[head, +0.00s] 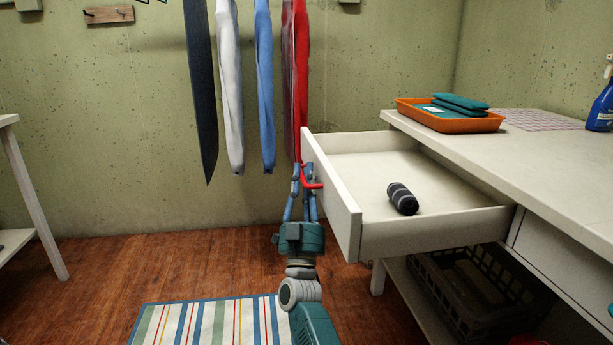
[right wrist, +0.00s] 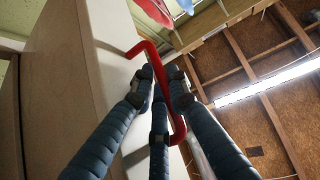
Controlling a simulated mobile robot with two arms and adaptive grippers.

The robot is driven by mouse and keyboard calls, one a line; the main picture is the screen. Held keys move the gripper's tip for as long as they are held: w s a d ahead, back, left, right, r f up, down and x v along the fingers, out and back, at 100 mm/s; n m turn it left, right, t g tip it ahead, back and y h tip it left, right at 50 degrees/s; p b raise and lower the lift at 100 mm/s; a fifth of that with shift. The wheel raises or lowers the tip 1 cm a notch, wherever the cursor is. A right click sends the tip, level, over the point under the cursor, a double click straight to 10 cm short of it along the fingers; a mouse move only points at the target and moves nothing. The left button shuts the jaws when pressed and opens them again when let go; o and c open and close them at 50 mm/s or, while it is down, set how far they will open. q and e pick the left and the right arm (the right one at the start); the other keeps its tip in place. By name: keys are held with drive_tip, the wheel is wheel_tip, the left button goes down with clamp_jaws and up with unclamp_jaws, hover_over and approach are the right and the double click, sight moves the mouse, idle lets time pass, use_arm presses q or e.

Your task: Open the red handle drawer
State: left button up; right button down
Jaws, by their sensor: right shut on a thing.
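The white drawer (head: 345,205) with the red handle stands pulled out from the white desk, its inside showing. The red handle (head: 314,184) is on its front panel, and it also shows in the right wrist view (right wrist: 178,124). My right gripper (head: 306,177) is at the front panel, its blue fingers shut on the red handle. In the right wrist view the fingers close around the bar. A dark cylindrical object (head: 402,198) lies inside the drawer. My left gripper is not in view.
On the white desk (head: 540,160) are an orange tray (head: 455,126) with teal items and a blue spray bottle (head: 602,105). A dark crate (head: 470,300) stands below. Ties (head: 228,90) hang on the wall behind. A striped rug (head: 210,322) lies on the floor.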

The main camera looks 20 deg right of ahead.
drive_tip(key=shift+f, duration=0.15)
drive_tip(key=c, duration=1.9)
unclamp_jaws()
drive_tip(key=shift+c, duration=0.2)
drive_tip(key=v, duration=0.7)
drive_tip(key=shift+s, duration=0.2)
drive_tip(key=shift+a+f, duration=0.1)
